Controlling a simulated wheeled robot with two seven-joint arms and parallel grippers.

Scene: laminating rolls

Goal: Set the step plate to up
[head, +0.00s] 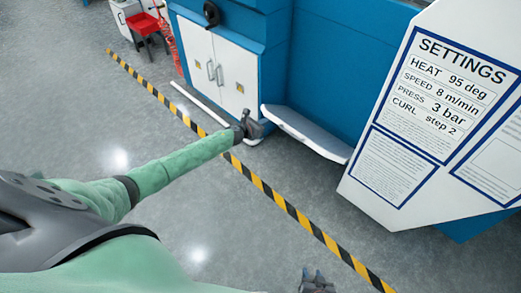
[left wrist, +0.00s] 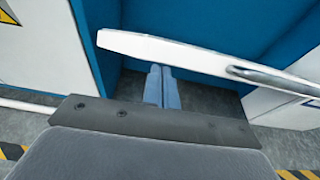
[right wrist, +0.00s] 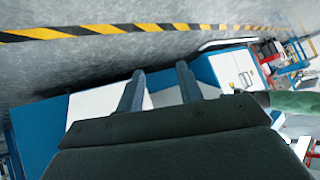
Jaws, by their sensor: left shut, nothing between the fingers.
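The step plate (head: 305,133) is a long white plate sticking out from the foot of the blue machine in the head view. In the left wrist view the plate (left wrist: 205,52) crosses above the fingers as a long, slanted white slab. My left gripper (head: 253,125) is at the plate's left end, shut and empty. In the left wrist view its closed fingers (left wrist: 162,72) reach the plate's lower edge; I cannot tell whether they touch it. My right gripper (head: 317,276) is far from the plate at the bottom of the head view. The right wrist view shows its fingers (right wrist: 160,72) apart and empty.
White cabinet doors (head: 222,70) stand left of the plate. A white settings board (head: 430,110) juts out at the right. A black and yellow floor stripe (head: 285,205) runs in front of the machine. The grey floor (head: 215,215) is clear.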

